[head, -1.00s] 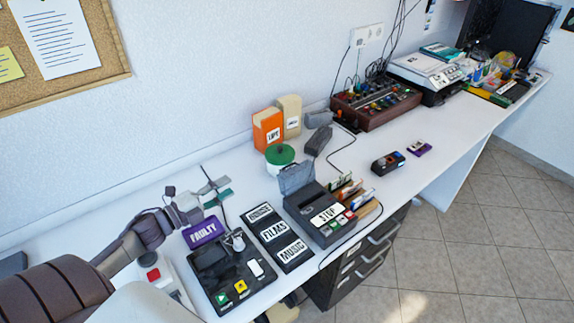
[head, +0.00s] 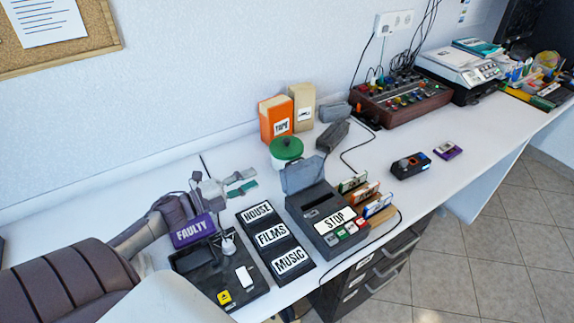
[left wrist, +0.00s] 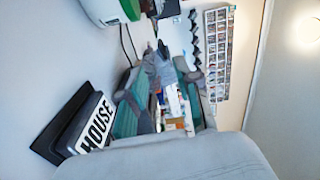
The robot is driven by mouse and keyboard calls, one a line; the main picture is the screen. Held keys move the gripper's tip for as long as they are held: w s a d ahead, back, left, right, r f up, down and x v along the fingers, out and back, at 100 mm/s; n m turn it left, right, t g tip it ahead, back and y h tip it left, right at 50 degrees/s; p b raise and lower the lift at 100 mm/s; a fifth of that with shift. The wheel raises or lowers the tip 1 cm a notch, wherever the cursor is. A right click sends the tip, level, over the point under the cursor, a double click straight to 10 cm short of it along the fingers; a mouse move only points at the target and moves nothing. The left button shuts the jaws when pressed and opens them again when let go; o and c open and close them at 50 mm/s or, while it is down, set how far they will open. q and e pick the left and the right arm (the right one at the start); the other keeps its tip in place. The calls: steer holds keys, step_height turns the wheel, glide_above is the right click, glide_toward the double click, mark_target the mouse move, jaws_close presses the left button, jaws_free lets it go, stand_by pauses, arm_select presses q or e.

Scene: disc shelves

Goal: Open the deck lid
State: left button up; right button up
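The deck (head: 327,217) is a dark grey box with a STOP label and small coloured buttons on its front. Its grey translucent lid (head: 303,175) stands raised at the back edge, so the deck's top shows. My left gripper (head: 250,180) is left of the deck, behind the HOUSE tray, with its teal-padded fingers apart and nothing between them. In the left wrist view its two fingers (left wrist: 160,95) are also spread. The deck cannot be made out clearly there. My right gripper is not in view.
A rack labelled HOUSE, FILMS, MUSIC (head: 272,236) lies left of the deck. A purple FAULTY box (head: 193,230) and black tray (head: 213,268) are near my left arm. A green-lidded pot (head: 286,148) stands behind the deck. Cassettes (head: 366,194) stand to its right.

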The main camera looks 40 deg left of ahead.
mark_target(300, 173)
arm_select(q)
steer(key=x, duration=1.2)
steer(key=shift+a+p, duration=0.1)
steer(key=shift+p, duration=0.2)
jaws_close()
steer(key=shift+s, duration=0.1)
